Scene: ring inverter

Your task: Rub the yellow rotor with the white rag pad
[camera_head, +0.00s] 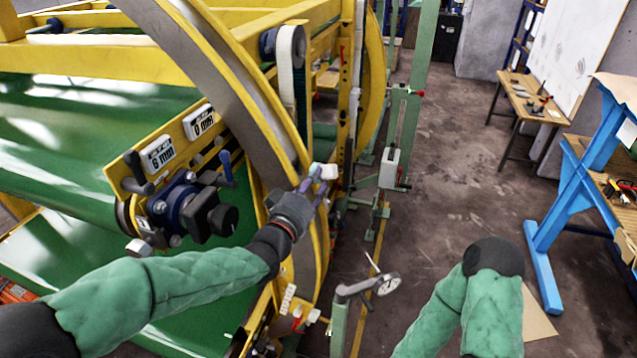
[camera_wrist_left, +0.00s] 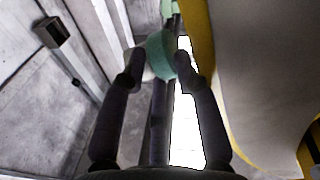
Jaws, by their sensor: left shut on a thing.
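The yellow rotor (camera_head: 222,70) is a large ring with a grey band and yellow rims, standing left of centre in the head view. In the left wrist view its yellow rim and pale grey face (camera_wrist_left: 255,75) fill the right side. My left gripper (camera_head: 322,183) is at the ring's right side, shut on the white rag pad (camera_head: 326,170). In the left wrist view the pad (camera_wrist_left: 161,55) shows white and green between the fingertips, left of the yellow rim. I cannot tell whether the pad touches the rotor. My right gripper is out of view; only its green-sleeved arm shows.
A handled blue and black clamp unit (camera_head: 187,207) sits left of my left gripper. A blue-framed bench (camera_head: 590,170) is at the right. The floor (camera_head: 455,150) between is mostly open.

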